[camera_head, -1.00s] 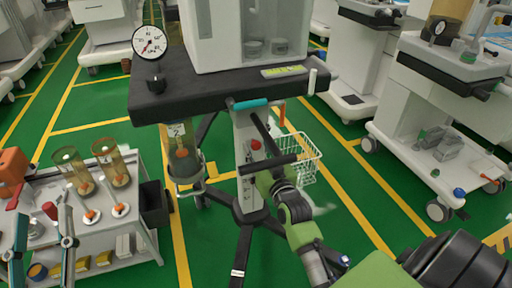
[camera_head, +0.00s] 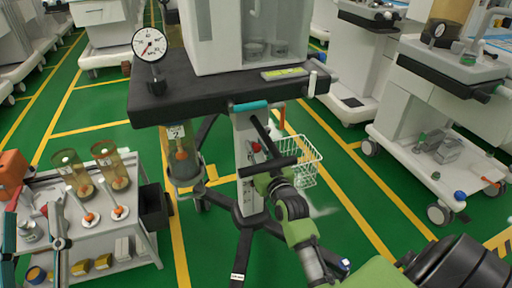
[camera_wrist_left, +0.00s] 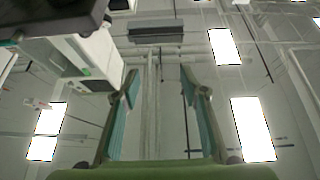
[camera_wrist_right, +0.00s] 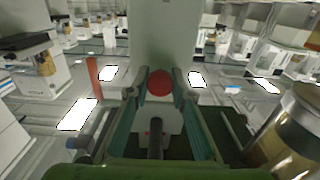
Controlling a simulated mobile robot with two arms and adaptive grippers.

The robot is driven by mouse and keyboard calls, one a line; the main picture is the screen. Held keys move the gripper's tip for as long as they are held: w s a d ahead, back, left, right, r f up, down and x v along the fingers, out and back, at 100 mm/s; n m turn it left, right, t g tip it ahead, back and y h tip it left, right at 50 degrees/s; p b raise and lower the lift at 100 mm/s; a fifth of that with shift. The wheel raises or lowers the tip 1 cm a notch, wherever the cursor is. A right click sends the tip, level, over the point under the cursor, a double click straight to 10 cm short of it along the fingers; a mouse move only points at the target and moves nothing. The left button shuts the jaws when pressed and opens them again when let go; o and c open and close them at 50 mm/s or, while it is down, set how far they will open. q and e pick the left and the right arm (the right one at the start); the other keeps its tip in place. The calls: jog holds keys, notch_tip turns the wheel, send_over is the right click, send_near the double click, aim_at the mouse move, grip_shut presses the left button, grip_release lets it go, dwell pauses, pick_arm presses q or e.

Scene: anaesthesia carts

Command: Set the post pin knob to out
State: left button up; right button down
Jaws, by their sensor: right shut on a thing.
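The post pin knob (camera_head: 256,147) is a red ball on the white post (camera_head: 246,135) under the dark cart top. In the right wrist view the knob (camera_wrist_right: 159,83) sits between the fingertips of my right gripper (camera_wrist_right: 160,88), with the pale post behind it. My right gripper is shut on it. In the head view a black bar and my arm partly hide that grip. My left gripper (camera_head: 36,217) is open and empty at the lower left, over the low trolley. Its spread fingers (camera_wrist_left: 165,92) show with nothing between them in the left wrist view.
A black T-shaped bar (camera_head: 268,167) stands just before the post. A wire basket (camera_head: 304,160) hangs to its right and a glass canister (camera_head: 182,155) to its left. The trolley (camera_head: 135,238) at left carries canisters.

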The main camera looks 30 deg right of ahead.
jog(key=shift+p+v, duration=1.1)
jog(key=shift+v, duration=0.05)
jog(key=shift+s, duration=0.1)
pick_arm(q)
notch_tip(320, 180, down, 12)
jog(key=w+g+y, duration=0.2)
jog(key=g, duration=0.4)
jog(key=shift+w+a+r, duration=0.15)
jog(key=shift+w+a, duration=0.15)
jog(key=shift+a, duration=0.15)
pick_arm(e)
jog(key=c, duration=1.8)
grip_release()
jog(key=v, duration=1.2)
jog(key=shift+f, duration=0.1)
